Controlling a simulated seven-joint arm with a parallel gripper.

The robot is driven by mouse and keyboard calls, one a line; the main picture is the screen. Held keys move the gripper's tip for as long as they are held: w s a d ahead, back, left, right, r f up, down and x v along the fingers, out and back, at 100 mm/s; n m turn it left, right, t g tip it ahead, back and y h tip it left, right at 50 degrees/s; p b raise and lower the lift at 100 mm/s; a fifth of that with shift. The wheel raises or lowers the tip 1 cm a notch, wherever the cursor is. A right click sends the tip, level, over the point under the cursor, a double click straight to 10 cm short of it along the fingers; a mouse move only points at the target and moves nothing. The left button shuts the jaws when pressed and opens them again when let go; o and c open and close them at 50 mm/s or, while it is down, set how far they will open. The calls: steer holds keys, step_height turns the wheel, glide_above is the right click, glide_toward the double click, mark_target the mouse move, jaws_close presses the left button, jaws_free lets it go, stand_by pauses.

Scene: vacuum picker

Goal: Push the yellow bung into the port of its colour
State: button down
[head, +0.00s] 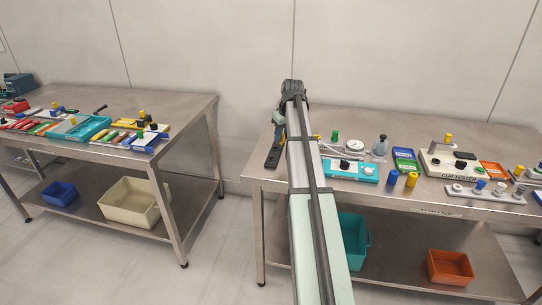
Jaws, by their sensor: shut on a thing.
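My arm reaches away across the right bench, and my gripper (279,137) is low over its left end, partly hidden by my arm. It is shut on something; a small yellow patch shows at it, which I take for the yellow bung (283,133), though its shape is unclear. A dark bar (273,158) lies on the bench just below the gripper in the picture; I cannot tell if they touch. I cannot make out a yellow port. Another yellow cylinder (411,179) stands beside a blue one (391,177) at the bench front.
A turquoise block (348,172) sits right of my arm. Another cluttered bench (190,110) stands left, across a gap.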

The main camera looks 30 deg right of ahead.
steer(key=w+d+r, duration=0.1)
steer(key=d+r, duration=0.1)
steer(key=d, duration=0.8)
steer(key=d+r, duration=0.3)
steer(key=d, duration=0.7)
steer(key=f, duration=0.5)
steer(key=shift+s+a, duration=0.15)
steer(key=shift+a, duration=0.05)
steer(key=shift+x, duration=0.8)
steer(key=shift+s, duration=0.15)
steer(key=c, duration=1.3)
jaws_free()
steer(key=shift+c, duration=0.2)
jaws_close()
steer(key=shift+s+x, duration=0.15)
steer(key=shift+x, duration=0.45)
steer(key=shift+s+x, duration=0.15)
steer(key=shift+x, duration=0.45)
